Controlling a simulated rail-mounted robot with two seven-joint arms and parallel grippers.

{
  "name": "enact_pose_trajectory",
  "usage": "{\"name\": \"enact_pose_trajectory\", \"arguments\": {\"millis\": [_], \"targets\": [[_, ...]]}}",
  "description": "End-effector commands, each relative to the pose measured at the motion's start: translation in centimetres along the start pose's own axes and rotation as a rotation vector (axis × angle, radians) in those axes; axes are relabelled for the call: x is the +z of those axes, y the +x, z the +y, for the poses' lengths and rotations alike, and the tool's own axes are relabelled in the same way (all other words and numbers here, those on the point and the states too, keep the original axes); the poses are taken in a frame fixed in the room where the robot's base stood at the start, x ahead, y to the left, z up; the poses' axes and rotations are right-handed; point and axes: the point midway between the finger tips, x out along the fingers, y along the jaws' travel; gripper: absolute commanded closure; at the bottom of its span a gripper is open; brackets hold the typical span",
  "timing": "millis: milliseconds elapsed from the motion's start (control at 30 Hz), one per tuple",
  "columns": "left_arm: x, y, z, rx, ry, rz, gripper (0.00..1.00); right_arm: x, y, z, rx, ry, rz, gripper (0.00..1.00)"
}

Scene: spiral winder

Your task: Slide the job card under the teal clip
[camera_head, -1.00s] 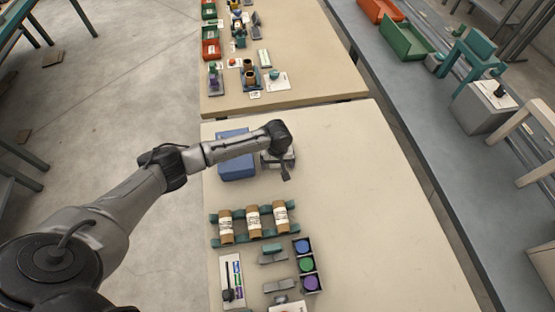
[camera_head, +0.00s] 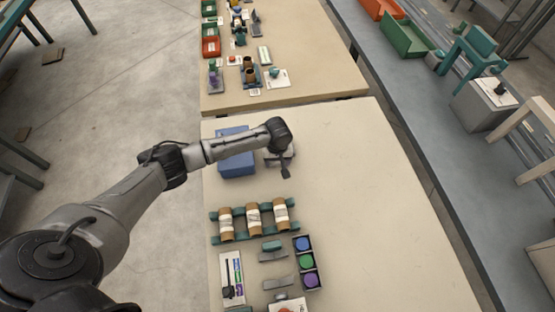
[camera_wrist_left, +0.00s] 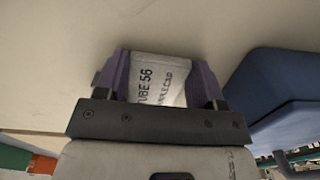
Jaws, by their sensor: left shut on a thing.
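The job card (camera_wrist_left: 160,82) is white with dark print reading "TUBE 56" and shows in the left wrist view. It sits between the purple fingers of my left gripper (camera_wrist_left: 163,90), which is shut on it. In the head view my left gripper (camera_head: 285,170) is over the table beside the blue bin, and the card is hard to make out there. A small teal piece on a grey base, which looks like the teal clip (camera_head: 272,246), lies nearer on the table, just below the tube rack. My right gripper is not in view.
A blue bin (camera_head: 236,160) stands left of my gripper. A teal rack (camera_head: 214,228) holds three brown tubes with white labels. A dark tray (camera_head: 318,284) with blue, green and purple round items and a white pen tray (camera_head: 224,290) flank the clip. The table's right side is clear.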

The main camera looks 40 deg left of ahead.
Motion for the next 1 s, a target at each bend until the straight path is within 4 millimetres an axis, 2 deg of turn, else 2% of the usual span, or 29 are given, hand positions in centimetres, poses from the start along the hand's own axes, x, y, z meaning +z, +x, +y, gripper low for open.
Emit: {"name": "enact_pose_trajectory", "arguments": {"millis": [767, 800, 1000], "targets": [[-1.7, 0.2, -0.7, -0.004, -0.016, 0.007, 0.6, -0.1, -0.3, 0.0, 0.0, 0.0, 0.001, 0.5], [-1.7, 0.2, -0.8, -0.004, -0.016, 0.007, 0.34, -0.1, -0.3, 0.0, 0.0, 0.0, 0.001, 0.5], [-1.8, 0.2, -0.8, -0.004, -0.018, 0.008, 0.15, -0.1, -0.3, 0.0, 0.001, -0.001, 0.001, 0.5]]}}
